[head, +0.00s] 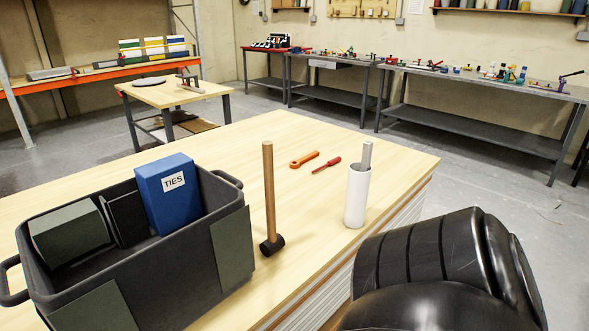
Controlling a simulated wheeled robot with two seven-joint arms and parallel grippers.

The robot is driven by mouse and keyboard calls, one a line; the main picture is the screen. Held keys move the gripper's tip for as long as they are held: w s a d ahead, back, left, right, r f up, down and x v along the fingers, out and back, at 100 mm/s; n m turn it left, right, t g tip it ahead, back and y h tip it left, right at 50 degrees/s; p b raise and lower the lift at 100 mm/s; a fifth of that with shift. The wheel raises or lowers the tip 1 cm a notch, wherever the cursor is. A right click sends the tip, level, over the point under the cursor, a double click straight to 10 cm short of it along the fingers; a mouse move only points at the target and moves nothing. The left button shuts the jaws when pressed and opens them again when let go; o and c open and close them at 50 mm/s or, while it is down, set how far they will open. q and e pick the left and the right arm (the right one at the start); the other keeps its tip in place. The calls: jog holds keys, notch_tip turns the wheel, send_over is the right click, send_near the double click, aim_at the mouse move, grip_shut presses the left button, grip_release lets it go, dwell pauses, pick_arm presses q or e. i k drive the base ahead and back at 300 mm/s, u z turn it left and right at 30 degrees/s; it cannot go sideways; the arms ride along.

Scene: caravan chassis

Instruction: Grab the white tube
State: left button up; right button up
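The white tube (356,199) stands upright on the wooden table near its right edge. A grey bar (367,155) sticks up out of its open top. A dark, rounded arm part of mine fills the lower right of the head view, in front of the table edge and close to the tube in the picture. Neither of my grippers shows in this view, so nothing is seen touching the tube.
A mallet (268,200) stands head down left of the tube. An orange tool (305,159) and a red screwdriver (327,165) lie behind. A dark crate (150,278) at the left holds a blue TIES box (167,195). The wooden tabletop (225,150) is clear at the back.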

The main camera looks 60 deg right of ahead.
aim_at(358, 184)
jog(key=z, duration=3.6)
jog(key=i, duration=2.8)
jog(key=u, duration=2.65)
